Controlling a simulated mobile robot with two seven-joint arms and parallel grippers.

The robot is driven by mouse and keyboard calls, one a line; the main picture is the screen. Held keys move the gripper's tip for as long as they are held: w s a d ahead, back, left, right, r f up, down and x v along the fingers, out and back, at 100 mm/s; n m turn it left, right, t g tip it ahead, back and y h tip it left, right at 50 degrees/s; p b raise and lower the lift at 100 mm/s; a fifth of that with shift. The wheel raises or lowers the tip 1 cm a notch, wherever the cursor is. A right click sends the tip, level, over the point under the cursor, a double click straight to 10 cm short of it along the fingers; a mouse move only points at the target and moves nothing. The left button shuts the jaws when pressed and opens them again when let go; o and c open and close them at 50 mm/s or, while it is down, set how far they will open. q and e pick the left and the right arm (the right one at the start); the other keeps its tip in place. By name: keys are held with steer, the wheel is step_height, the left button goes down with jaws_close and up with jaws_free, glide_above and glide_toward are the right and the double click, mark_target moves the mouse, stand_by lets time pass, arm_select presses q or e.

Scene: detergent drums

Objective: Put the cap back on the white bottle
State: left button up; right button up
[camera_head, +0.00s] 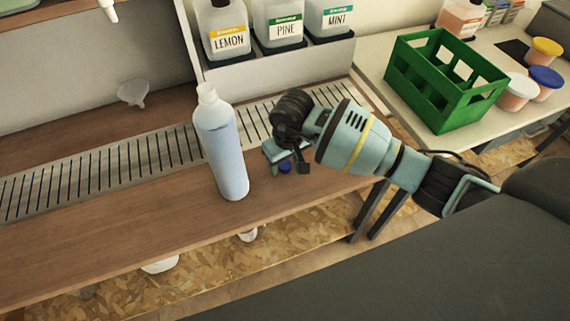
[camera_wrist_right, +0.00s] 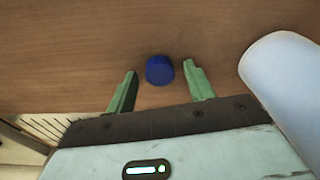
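A small blue cap (camera_wrist_right: 160,70) lies on the wood. My left gripper is out of view.
Drums labelled lemon (camera_head: 228,42), pine (camera_head: 284,33) and mint (camera_head: 333,22) stand in a rack behind. A green crate (camera_head: 440,95) and several tubs are on the right table. The counter left of the bottle is clear.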

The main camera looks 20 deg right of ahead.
mark_target(285, 165)
steer(key=c, duration=0.9)
step_height(285, 165, up, 10)
stand_by(0.4)
